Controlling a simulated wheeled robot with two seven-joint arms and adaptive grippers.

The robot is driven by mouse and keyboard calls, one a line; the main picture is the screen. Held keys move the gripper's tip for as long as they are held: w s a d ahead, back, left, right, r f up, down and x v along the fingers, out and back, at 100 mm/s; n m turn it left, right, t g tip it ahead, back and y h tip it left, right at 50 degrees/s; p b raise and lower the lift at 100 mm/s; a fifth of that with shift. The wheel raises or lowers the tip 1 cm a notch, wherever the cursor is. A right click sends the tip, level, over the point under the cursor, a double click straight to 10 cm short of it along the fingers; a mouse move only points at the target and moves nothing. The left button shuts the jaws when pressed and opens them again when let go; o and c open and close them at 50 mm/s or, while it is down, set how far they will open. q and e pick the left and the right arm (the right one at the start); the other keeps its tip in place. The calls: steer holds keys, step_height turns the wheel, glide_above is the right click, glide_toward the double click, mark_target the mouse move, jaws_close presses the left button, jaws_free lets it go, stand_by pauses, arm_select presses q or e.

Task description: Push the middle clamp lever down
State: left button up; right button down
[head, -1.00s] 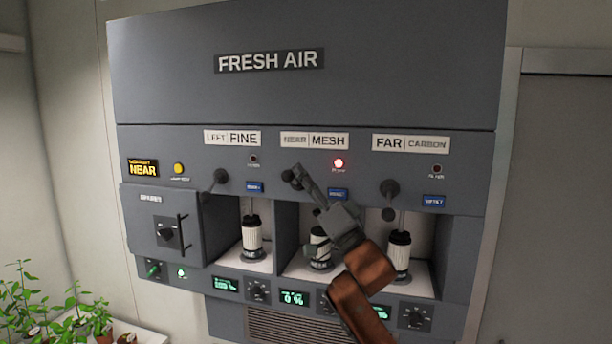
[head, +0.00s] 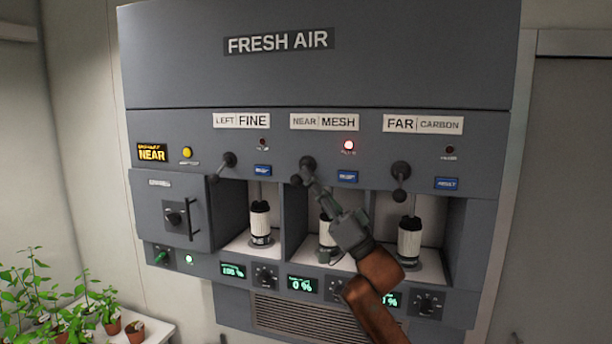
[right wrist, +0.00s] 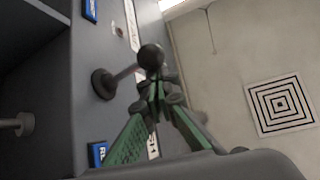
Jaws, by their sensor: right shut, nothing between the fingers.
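The middle clamp lever (head: 297,180) is a dark rod with a round knob, below the NEAR MESH label. It sticks out from its round base (head: 307,163) and tilts slightly down-left in the head view. My right gripper (head: 312,187) is shut and empty, its fingertips just beside the knob. In the right wrist view, the knob (right wrist: 150,56) and shaft lie right by the green fingers' closed tips (right wrist: 161,88); I cannot tell whether they touch. My left gripper is not in view.
The left lever (head: 214,179) and the far lever (head: 399,194), which hangs lower, flank the middle one. Filter canisters (head: 260,222) stand in the bays below. Potted plants (head: 134,328) stand at lower left.

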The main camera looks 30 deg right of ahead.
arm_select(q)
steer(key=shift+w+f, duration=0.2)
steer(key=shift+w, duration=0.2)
arm_select(e)
steer(key=shift+w+d+f, duration=0.1)
steer(key=shift+f, duration=0.35)
steer(key=shift+w+d+f, duration=0.1)
steer(key=shift+f, duration=0.35)
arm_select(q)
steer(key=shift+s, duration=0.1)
arm_select(e)
steer(key=shift+d+f, duration=0.1)
steer(key=shift+f, duration=0.1)
step_height(320, 180, up, 4)
steer(key=s+p, duration=0.2)
steer(key=p, duration=0.1)
arm_select(q)
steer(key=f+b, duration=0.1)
steer(key=b, duration=0.3)
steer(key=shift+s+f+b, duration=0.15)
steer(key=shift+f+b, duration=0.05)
steer(key=shift+b, duration=0.1)
arm_select(e)
steer(key=s+d+f, duration=0.3)
steer(key=d+f, duration=0.3)
steer(key=f, duration=0.1)
steer(key=shift+s+d+f, duration=0.15)
steer(key=shift+s+d, duration=0.15)
steer(key=shift+d, duration=0.1)
